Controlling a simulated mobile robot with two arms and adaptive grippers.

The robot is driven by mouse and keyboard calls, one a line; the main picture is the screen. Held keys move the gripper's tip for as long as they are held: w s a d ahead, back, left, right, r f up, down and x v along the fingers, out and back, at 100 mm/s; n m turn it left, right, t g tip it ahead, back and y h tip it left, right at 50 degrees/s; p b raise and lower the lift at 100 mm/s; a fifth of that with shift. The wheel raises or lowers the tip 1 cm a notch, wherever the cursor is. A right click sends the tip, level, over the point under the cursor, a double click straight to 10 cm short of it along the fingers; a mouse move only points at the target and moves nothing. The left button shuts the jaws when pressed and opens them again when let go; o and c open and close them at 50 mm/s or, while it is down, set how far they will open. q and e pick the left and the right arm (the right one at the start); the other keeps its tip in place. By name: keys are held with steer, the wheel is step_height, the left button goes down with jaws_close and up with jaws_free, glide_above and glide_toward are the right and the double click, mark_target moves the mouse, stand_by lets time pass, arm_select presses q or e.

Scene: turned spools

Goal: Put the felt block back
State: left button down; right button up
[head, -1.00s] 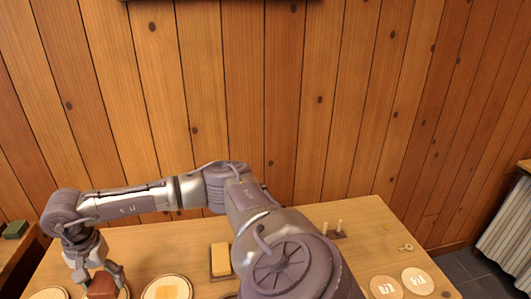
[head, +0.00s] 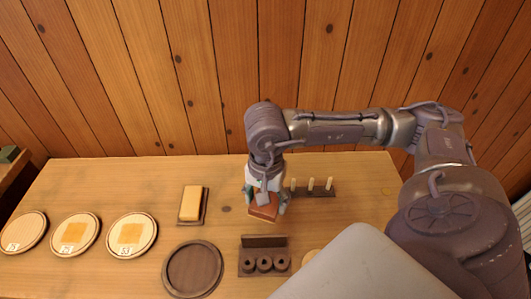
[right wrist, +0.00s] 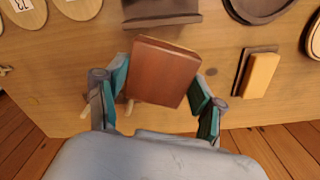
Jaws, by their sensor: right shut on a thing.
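The felt block, a reddish-brown block (head: 263,207), is in my right gripper (head: 266,200), tilted and held above the table. In the right wrist view the felt block (right wrist: 163,72) sits between the two teal-padded fingers of the right gripper (right wrist: 160,100), which are shut on it. It is in front of the peg stand (head: 314,190), which has several pale upright pegs, and partly hides it in the wrist view. The left gripper is not in view.
A yellow block (head: 191,203) lies on a dark base. A dark round tray (head: 167,272) is empty. A dark rack (head: 264,240) holds three dark rings. The table's back right is clear.

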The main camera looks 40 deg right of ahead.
steer(key=shift+s+d, duration=0.1)
steer(key=shift+s, duration=0.05)
steer(key=shift+w+f, duration=0.2)
steer(key=shift+w, duration=0.15)
steer(key=p, duration=0.3)
glide_above(234, 211)
step_height(234, 211, down, 6)
steer(key=shift+f, duration=0.2)
step_height(234, 211, down, 4)
steer(key=shift+r+p, duration=0.15)
steer(key=shift+p, duration=0.55)
steer(key=shift+d+f, duration=0.1)
steer(key=shift+f, duration=0.1)
steer(key=shift+f, duration=0.1)
